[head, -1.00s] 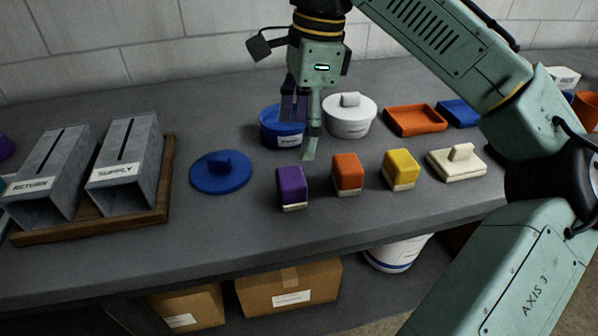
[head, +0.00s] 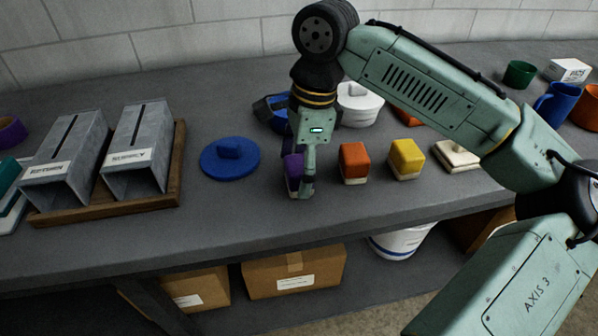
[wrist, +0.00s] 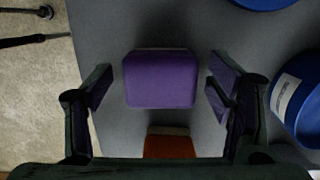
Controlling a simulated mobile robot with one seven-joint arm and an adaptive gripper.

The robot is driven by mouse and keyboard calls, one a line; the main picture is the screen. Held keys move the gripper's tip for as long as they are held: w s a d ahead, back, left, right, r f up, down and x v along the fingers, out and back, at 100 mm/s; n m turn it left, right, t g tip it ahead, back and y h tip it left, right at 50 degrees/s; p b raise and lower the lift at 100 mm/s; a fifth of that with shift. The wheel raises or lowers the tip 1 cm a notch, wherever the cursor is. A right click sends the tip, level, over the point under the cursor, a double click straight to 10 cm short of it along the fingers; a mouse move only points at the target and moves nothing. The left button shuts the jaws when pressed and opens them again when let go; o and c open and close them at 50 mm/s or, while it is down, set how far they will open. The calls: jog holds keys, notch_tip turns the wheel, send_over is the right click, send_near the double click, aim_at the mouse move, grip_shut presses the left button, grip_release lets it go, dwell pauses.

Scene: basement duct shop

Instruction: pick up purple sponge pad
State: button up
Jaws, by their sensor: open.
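The purple sponge pad (head: 293,171) is a small upright block with a pale base, standing on the grey workbench. In the wrist view the purple sponge pad (wrist: 160,78) lies between the two fingers, with a gap on each side. My gripper (head: 300,187) is open and points down over the pad. In the head view its near finger partly covers the pad. In the wrist view my gripper (wrist: 158,88) shows both fingers apart, holding nothing.
An orange block (head: 354,161) and a yellow block (head: 407,158) stand to the right. A round blue lid (head: 229,158) lies to the left. Grey ducts stand in a wooden tray (head: 105,212) farther left. A blue tub (wrist: 297,97) is partly in the wrist view.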

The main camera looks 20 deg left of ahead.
aim_at(298, 167)
jog(key=shift+c, duration=0.4)
jog(key=c, duration=1.2)
jog(key=shift+o, duration=0.2)
jog(key=shift+r, duration=0.15)
jog(key=shift+r, duration=0.7)
jog(key=shift+s+d+r+b, duration=0.15)
jog(key=shift+r+b, duration=0.2)
jog(key=shift+r, duration=0.1)
jog(key=shift+s+d+r+b, duration=0.15)
jog(key=shift+r+b, duration=0.15)
jog(key=shift+r, duration=0.1)
jog(key=s+d+r+b, duration=0.1)
jog(key=s+d+b, duration=0.1)
jog(key=s+d, duration=0.8)
jog(key=shift+s+d+r+b, duration=0.3)
jog(key=shift+s+d+b, duration=0.05)
jog(key=shift+s, duration=0.05)
